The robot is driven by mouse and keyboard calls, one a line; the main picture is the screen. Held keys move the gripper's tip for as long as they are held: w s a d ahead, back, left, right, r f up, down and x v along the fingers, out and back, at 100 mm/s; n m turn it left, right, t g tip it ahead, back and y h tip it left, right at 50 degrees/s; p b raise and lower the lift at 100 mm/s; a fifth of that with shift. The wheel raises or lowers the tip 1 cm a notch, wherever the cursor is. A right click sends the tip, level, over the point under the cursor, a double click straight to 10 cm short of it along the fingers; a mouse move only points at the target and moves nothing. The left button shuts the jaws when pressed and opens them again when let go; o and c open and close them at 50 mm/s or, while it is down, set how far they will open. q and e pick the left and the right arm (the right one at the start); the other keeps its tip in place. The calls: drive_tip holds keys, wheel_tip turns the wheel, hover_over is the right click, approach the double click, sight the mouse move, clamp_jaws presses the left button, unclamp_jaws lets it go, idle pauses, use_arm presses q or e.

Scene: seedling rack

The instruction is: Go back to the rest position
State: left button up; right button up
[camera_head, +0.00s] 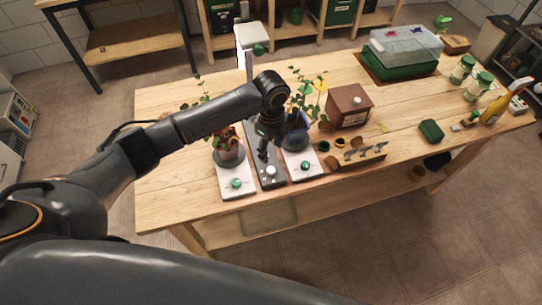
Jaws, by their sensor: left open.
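My left arm comes in from the left and reaches over the wooden table (180,215). My left gripper (263,152) points down, open, above the dark strip (268,178) between two white bases (236,186). I see nothing held in it. A potted plant (228,158) stands on the left white base, partly behind my arm. A second plant (305,98) in a dark blue pot stands on the right white base (302,164), close to the right of the gripper. My right gripper is not in view.
A brown wooden box (349,106) and a small rack of tools (362,152) stand right of the plants. A green tray with a clear lid (402,50), jars (462,69) and a yellow spray bottle (494,108) stand farther right. The table's front left is clear.

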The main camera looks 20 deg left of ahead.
use_arm(q)
drive_tip(key=shift+r, duration=0.6)
